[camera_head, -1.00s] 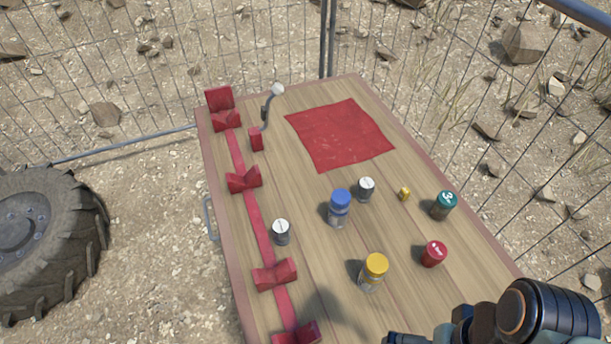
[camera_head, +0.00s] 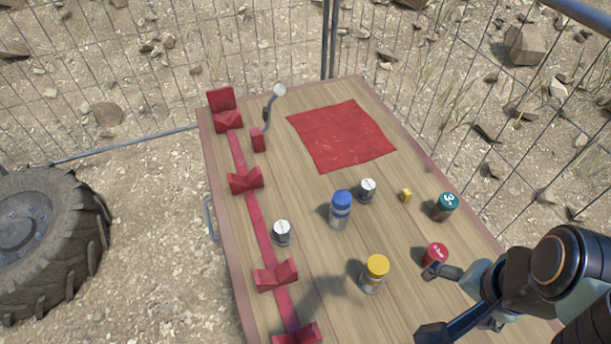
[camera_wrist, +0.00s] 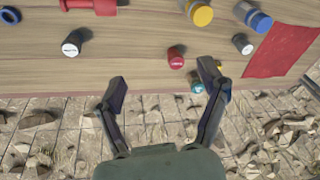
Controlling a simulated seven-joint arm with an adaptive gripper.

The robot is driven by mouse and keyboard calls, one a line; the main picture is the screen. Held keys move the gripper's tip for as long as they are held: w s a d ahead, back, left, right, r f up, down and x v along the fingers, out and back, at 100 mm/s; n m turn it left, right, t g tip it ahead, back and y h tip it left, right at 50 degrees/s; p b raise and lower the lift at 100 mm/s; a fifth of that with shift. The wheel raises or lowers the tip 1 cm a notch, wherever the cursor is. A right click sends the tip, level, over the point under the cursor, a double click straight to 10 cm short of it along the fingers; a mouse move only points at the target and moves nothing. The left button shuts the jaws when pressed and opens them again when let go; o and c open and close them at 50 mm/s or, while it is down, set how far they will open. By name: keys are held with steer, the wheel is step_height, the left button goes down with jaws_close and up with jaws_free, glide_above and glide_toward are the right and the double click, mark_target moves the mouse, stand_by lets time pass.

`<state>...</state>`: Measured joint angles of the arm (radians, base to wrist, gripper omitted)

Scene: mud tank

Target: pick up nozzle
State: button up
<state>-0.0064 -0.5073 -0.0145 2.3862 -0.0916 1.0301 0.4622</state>
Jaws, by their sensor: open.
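The nozzle looks to be the small yellow brass piece (camera_head: 405,195) standing on the wooden table, between a white-topped can and the teal can. In the wrist view a bit of yellow (camera_wrist: 223,68) shows beside the right finger, mostly hidden by it. My gripper (camera_head: 431,301) is at the lower right of the head view, open and empty, with its fingers apart near the red can, nearer the camera than the nozzle. The wrist view shows my gripper (camera_wrist: 163,78) with its fingers spread over the table's edge.
The red can (camera_head: 435,255), teal can (camera_head: 445,207), yellow-capped bottle (camera_head: 374,273), blue-capped bottle (camera_head: 340,210) and white-topped cans (camera_head: 367,190) (camera_head: 282,233) stand around it. A red cloth (camera_head: 340,135) lies behind. Red holders (camera_head: 245,181) line the left. A wire fence (camera_head: 470,110) borders the table.

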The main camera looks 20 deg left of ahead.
steer(key=w+a+f+m, duration=0.1)
steer(key=w+a+m, duration=0.1)
steer(key=w+a, duration=0.55)
steer(key=w+a+m, duration=0.1)
steer(key=w+a, duration=0.4)
steer(key=w, duration=0.6)
steer(key=n+g, duration=0.1)
steer(key=n, duration=0.1)
glide_above(281, 227)
steer(key=w+d, duration=0.4)
steer(key=w, duration=0.2)
step_height(281, 227, down, 13)
steer(key=s+a+f, duration=0.1)
steer(key=s+f, duration=0.1)
steer(key=s+a+f+n+g, duration=0.1)
steer(key=f, duration=0.2)
steer(key=s+a+f+n, duration=0.1)
steer(key=s+f, duration=0.1)
steer(key=f, duration=0.1)
steer(key=shift+s+a+g+h, duration=0.3)
steer(key=shift+s+a+g, duration=0.05)
steer(key=shift+g, duration=0.05)
steer(key=shift+s+a+f, duration=0.1)
steer(key=shift+a+f, duration=0.05)
steer(key=shift+f, duration=0.15)
step_height(281, 227, down, 6)
steer(key=shift+r, duration=0.1)
steer(key=c, duration=1.2)
